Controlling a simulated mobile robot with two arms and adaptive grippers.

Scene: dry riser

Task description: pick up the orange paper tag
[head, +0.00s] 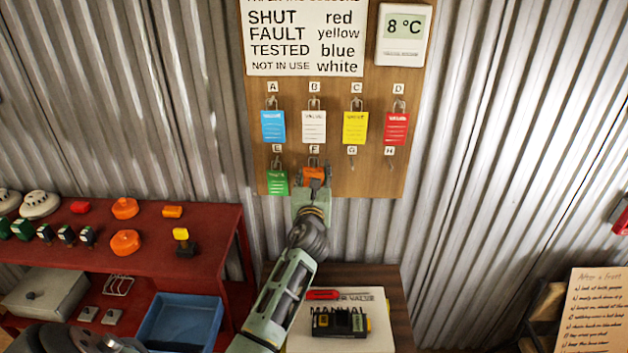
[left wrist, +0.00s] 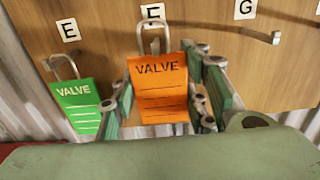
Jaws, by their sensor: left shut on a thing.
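The orange paper tag (left wrist: 158,85) is printed VALVE and hangs by its wire loop at the hook under label F on the wooden board. In the head view the orange tag (head: 314,173) shows just above my left gripper. My left gripper (head: 314,180) has come up from below, with one finger on each side of the tag. In the left wrist view the left gripper (left wrist: 165,95) is shut on the tag. My right gripper is not in view.
A green tag (head: 278,182) hangs close on the left under E. Blue (head: 272,127), white (head: 314,127), yellow (head: 355,128) and red (head: 396,129) tags hang above. Hooks G and H are bare. A red shelf (head: 205,245) with several parts stands at left.

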